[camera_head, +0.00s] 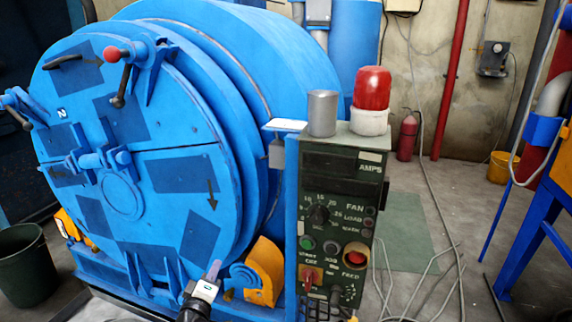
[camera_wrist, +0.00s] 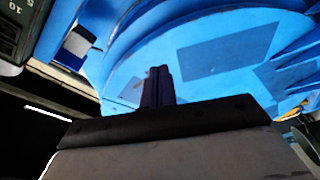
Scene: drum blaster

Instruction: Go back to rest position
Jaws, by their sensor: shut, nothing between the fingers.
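My gripper (camera_head: 213,270) is at the bottom middle of the head view, low in front of the blue drum door (camera_head: 120,195). In the wrist view the dark fingers of my gripper (camera_wrist: 158,75) are together with nothing between them. Behind them lies the blue door (camera_wrist: 215,55) with darker blue patches. In the head view the door looks closed on the drum (camera_head: 235,75). From these views I cannot tell whether the fingertips touch the door.
A dark green control panel (camera_head: 338,190) with knobs and a red beacon (camera_head: 372,88) stands right of the drum. An orange bracket (camera_head: 264,272) is close right of my gripper. A dark bucket (camera_head: 28,265) stands at far left. Loose cables (camera_head: 425,285) lie on the floor at right.

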